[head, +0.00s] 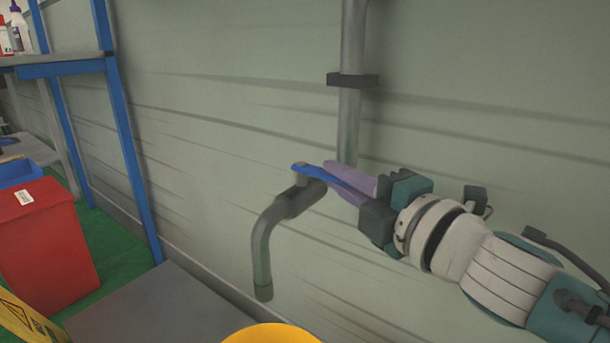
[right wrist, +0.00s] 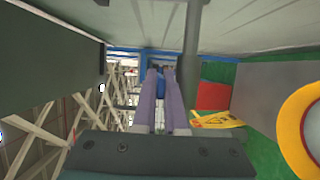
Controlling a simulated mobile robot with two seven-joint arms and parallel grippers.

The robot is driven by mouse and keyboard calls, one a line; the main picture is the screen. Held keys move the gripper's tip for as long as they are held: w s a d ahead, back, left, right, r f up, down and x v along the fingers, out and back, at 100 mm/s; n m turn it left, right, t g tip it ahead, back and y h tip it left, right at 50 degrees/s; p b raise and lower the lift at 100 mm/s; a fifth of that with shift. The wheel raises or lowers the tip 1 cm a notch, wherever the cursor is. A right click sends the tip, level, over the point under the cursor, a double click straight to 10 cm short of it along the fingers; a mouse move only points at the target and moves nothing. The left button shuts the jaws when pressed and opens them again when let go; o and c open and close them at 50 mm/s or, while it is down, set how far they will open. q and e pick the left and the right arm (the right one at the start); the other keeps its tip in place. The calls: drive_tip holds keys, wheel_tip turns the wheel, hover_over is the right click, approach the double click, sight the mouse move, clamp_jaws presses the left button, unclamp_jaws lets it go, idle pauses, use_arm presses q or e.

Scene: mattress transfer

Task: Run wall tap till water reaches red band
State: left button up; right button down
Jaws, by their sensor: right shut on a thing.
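The grey wall tap (head: 264,248) hangs from a vertical pipe (head: 350,120), its spout bent down. Its blue lever handle (head: 305,169) points left along the wall. My right gripper (head: 338,182) has its purple fingers shut on the blue handle, which also shows between the fingers in the right wrist view (right wrist: 160,78). A yellow bucket (head: 272,334) shows only its rim at the bottom of the head view, and part of it is at the right of the right wrist view (right wrist: 296,125). The inside of the bucket, any water and the red band are hidden. No stream shows below the spout. My left gripper is out of view.
A blue-framed shelf (head: 126,130) with bottles stands at the left. A red bin (head: 44,240) and a yellow caution sign (head: 28,318) stand on the left. A grey floor slab (head: 160,308) lies below the tap.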

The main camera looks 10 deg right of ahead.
idle(0.4)
drive_tip(key=c, duration=1)
unclamp_jaws()
drive_tip(key=shift+o, duration=0.2)
